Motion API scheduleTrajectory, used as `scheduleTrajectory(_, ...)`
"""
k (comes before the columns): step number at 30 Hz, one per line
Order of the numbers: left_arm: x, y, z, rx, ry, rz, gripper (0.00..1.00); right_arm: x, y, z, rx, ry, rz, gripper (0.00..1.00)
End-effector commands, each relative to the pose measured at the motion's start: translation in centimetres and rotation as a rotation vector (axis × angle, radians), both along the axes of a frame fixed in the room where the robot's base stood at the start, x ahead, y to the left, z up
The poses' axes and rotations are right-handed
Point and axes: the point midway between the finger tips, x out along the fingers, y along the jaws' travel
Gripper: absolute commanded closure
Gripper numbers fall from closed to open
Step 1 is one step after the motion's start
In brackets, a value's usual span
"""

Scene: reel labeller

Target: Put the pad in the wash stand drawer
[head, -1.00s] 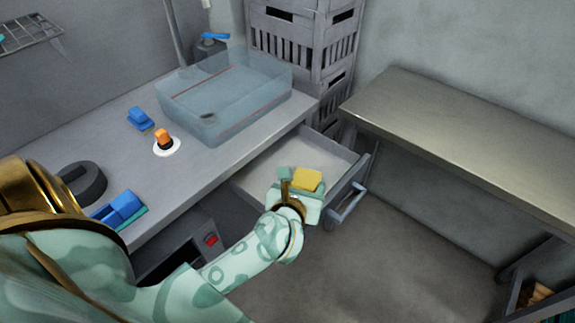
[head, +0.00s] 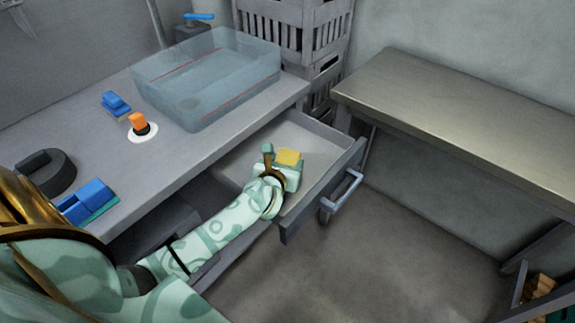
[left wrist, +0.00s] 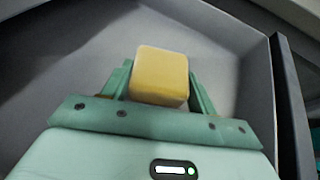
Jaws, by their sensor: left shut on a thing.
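The yellow pad (head: 289,157) is held in my left gripper (head: 283,165), which is shut on it. In the left wrist view the pad (left wrist: 160,76) sits between the two green fingers (left wrist: 160,88). The wash stand drawer (head: 318,187) is pulled open below the counter, with a grey handle (head: 341,194) on its front. My left gripper and the pad are over or within the open drawer; the pad's exact height above the drawer floor is hard to tell. In the left wrist view the drawer's floor (left wrist: 75,65) and wall (left wrist: 287,95) surround the pad. My right gripper is not in view.
The wash stand counter (head: 75,130) carries a clear basin (head: 215,85), an orange-topped item (head: 139,123), blue items (head: 116,103) and a dark round holder (head: 45,172). A metal bench (head: 455,110) stands at the right. Grey crates (head: 296,30) stand behind. The drawer floor around the pad looks clear.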

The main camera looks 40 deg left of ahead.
Motion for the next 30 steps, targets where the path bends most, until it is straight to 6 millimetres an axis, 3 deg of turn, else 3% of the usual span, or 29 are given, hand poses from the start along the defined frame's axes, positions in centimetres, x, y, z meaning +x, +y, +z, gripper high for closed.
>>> scheduleTrajectory(11, 0.0, 0.0, -0.5, 0.000, -0.001, 0.000, 0.67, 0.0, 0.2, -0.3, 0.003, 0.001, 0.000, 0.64)
scheduleTrajectory(12, 0.0, 0.0, -0.3, 0.001, -0.002, 0.000, 0.31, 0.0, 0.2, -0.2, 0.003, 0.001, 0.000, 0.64)
scheduleTrajectory(14, 0.0, 0.0, -0.3, 0.001, -0.002, 0.000, 0.20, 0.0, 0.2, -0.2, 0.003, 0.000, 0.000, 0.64)
scheduleTrajectory(24, -0.1, -0.1, 0.4, 0.000, -0.003, 0.000, 0.20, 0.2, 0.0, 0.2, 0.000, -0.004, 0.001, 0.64)
scheduleTrajectory(30, -3.5, -1.2, 2.0, -0.001, -0.003, -0.001, 0.20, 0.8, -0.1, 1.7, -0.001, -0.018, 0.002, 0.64)
